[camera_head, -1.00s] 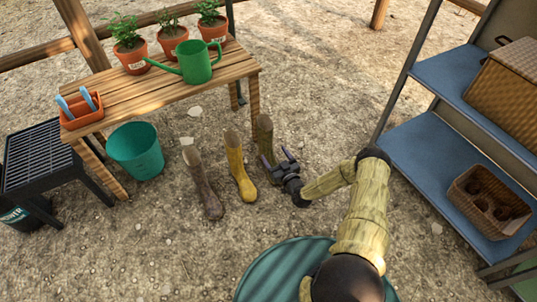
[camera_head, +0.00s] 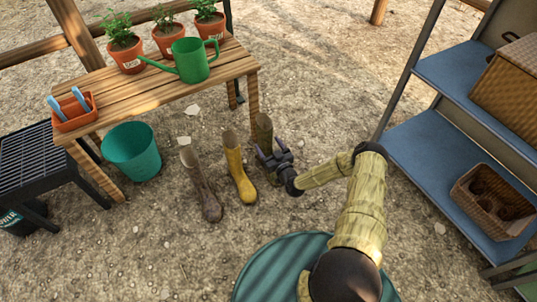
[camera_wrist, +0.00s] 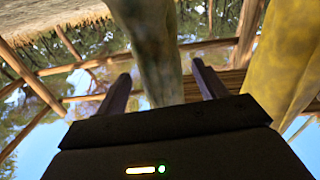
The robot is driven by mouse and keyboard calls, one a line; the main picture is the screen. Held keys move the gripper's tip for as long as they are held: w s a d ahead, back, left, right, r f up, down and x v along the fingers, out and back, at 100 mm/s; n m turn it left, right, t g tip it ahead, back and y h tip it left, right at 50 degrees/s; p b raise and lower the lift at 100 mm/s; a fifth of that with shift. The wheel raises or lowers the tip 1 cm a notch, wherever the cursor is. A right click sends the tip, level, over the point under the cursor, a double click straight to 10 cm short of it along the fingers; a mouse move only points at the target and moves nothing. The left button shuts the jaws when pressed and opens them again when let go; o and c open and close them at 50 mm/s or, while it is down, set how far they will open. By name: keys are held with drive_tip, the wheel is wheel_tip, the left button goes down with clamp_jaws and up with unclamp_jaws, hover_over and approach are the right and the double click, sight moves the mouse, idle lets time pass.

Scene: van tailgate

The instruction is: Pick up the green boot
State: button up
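The green boot (camera_head: 264,127) is a dark olive boot standing upright on the ground, rightmost of three boots. My gripper (camera_head: 271,151) is at its shaft, low and in front, and hides part of the lower boot. In the wrist view the mottled green boot (camera_wrist: 155,45) rises between the two spread fingers of my gripper (camera_wrist: 163,88), with a narrow gap visible on each side. The gripper is open and not closed on the boot.
A yellow boot (camera_head: 238,170) stands close to the left; it fills the right side of the wrist view (camera_wrist: 285,60). A brown boot (camera_head: 201,185) is beyond it. A wooden bench (camera_head: 160,90) is behind, a blue shelf (camera_head: 440,150) to the right.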

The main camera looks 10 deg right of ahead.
sight(269, 132)
clamp_jaws()
drive_tip(key=shift+r, duration=0.1)
wheel_tip(269, 132, up, 10)
drive_tip(key=p, duration=0.6)
drive_tip(key=shift+p, duration=0.35)
